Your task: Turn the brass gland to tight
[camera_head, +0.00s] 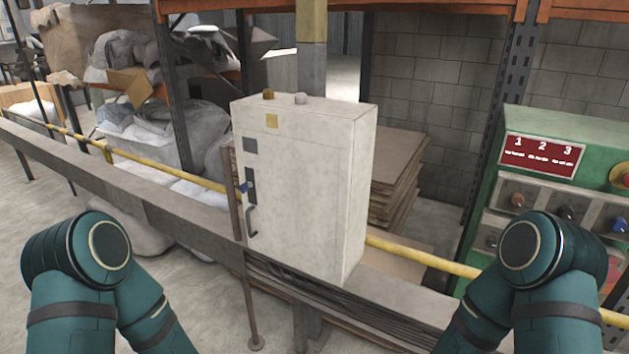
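A small brass-coloured gland (268,94) stands on the top face of a white cabinet (300,190), near its left front corner. A similar pale grey fitting (301,99) stands to its right on the same face. At this size I cannot tell how tight the brass gland is. Only teal links of my two arms show at the lower left and lower right. Both grippers are out of view, so their place relative to the gland cannot be seen.
The cabinet has a dark handle (251,222) and a blue part (244,187) on its left side. A grey beam (150,204) and a yellow pipe (430,259) run past it. A green panel (560,125) marked 1 2 3 stands right. Stacked boards (397,170) lie behind.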

